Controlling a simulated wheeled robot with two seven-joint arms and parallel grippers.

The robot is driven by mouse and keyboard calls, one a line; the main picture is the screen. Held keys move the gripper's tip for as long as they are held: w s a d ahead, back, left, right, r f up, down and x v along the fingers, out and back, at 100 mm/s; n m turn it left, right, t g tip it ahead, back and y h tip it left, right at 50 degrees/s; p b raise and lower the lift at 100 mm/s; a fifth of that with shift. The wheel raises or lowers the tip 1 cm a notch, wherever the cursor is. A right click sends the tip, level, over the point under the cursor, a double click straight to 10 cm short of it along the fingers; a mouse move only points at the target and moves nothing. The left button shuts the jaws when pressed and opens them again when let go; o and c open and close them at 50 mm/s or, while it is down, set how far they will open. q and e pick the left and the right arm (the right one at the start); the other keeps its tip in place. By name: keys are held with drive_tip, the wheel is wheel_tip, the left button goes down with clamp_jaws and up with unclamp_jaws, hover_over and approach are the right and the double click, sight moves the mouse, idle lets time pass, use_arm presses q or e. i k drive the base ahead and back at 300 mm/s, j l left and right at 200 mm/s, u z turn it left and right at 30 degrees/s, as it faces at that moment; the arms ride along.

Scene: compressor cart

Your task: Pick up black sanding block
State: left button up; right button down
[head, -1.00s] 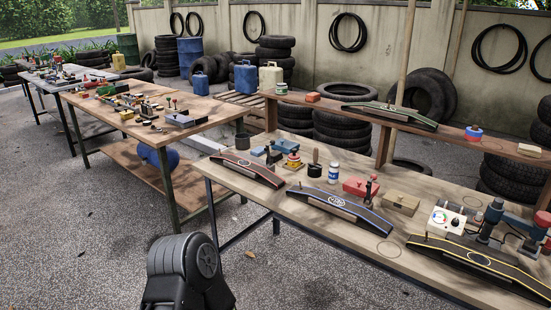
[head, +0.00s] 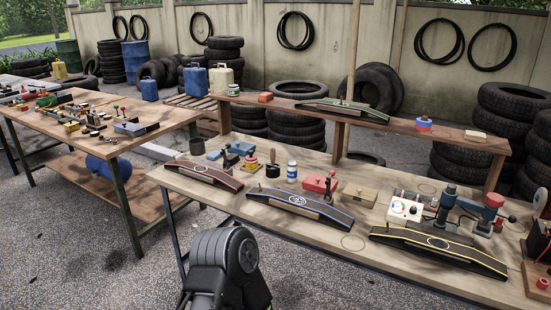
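I cannot make out a block that is clearly a black sanding block. A small dark piece with an upright handle (head: 272,168) stands on the near workbench (head: 320,238), beside a white and blue bottle (head: 292,172); its kind is unclear at this size. A tan block (head: 475,136) and an orange-red block (head: 265,97) lie on the raised shelf (head: 400,124). Neither gripper is in view; only a dark link of my own arm shows at the bottom.
Red-, blue- and yellow-edged black boards (head: 203,174) (head: 300,208) (head: 440,250) line the bench's front. A red box (head: 320,183), tan box (head: 359,195) and white control box (head: 404,210) stand behind. A cluttered second table (head: 110,145) is at left. Paved floor lies in front.

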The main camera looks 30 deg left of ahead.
sight(233, 158)
drive_tip(key=j+z, duration=0.5)
drive_tip(key=j, duration=0.15)
drive_tip(key=k+j+z, duration=0.1)
drive_tip(key=j+z, duration=0.4)
drive_tip(key=j, duration=0.15)
drive_tip(key=k+j, duration=0.1)
drive_tip(key=j, duration=0.3)
drive_tip(key=k+j+z, duration=0.1)
drive_tip(key=j, duration=0.3)
drive_tip(key=k+j, duration=0.1)
drive_tip(key=j, duration=0.3)
drive_tip(key=k+j, duration=0.1)
drive_tip(key=j, duration=0.3)
drive_tip(key=k+j+z, duration=0.1)
drive_tip(key=j, duration=0.25)
drive_tip(key=k+j, duration=0.1)
drive_tip(key=j, duration=0.3)
drive_tip(key=k+j+z, duration=0.1)
drive_tip(key=j, duration=0.3)
